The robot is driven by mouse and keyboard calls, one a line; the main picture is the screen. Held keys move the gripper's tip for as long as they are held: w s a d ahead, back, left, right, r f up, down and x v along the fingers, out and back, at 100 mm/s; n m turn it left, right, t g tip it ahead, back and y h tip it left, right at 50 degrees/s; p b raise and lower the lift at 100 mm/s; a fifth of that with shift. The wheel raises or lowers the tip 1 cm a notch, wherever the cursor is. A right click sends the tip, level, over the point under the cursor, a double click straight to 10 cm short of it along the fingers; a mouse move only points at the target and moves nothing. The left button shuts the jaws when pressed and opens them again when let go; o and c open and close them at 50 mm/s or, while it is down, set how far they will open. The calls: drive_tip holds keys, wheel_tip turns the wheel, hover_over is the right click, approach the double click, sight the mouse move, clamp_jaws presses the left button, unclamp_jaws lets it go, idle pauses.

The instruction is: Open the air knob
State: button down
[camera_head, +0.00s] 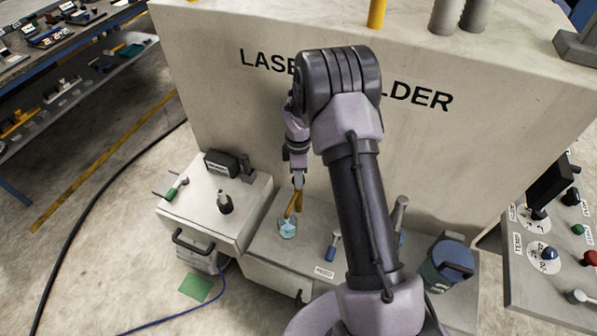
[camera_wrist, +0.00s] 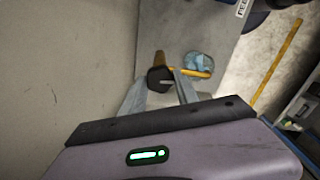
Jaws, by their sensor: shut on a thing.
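My gripper (camera_head: 298,184) is low in front of the big pale machine, above its lower ledge. In the wrist view, my gripper (camera_wrist: 161,80) has its two fingers on either side of a dark, blocky piece with yellow-orange parts (camera_wrist: 158,60), and is shut on it. This yellow piece also shows below my gripper in the head view (camera_head: 292,206). I cannot tell for sure whether it is the air knob, as no air label is readable. A pale blue, crumpled-looking thing (camera_head: 287,228) lies at its lower end, also seen in the wrist view (camera_wrist: 198,61).
A box with a green-tipped handle (camera_head: 176,188) and a dark knob (camera_head: 225,203) stands left. A blue-handled lever (camera_head: 334,243) and blue canister (camera_head: 447,259) are right. A control panel (camera_head: 540,290) is far right.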

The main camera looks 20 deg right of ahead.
drive_tip(key=shift+n+p, duration=0.75)
drive_tip(key=shift+n, duration=1.45)
drive_tip(key=c, duration=0.9)
unclamp_jaws()
wheel_tip(320, 180, up, 18)
drive_tip(key=p, duration=0.3)
drive_tip(key=shift+f, duration=0.25)
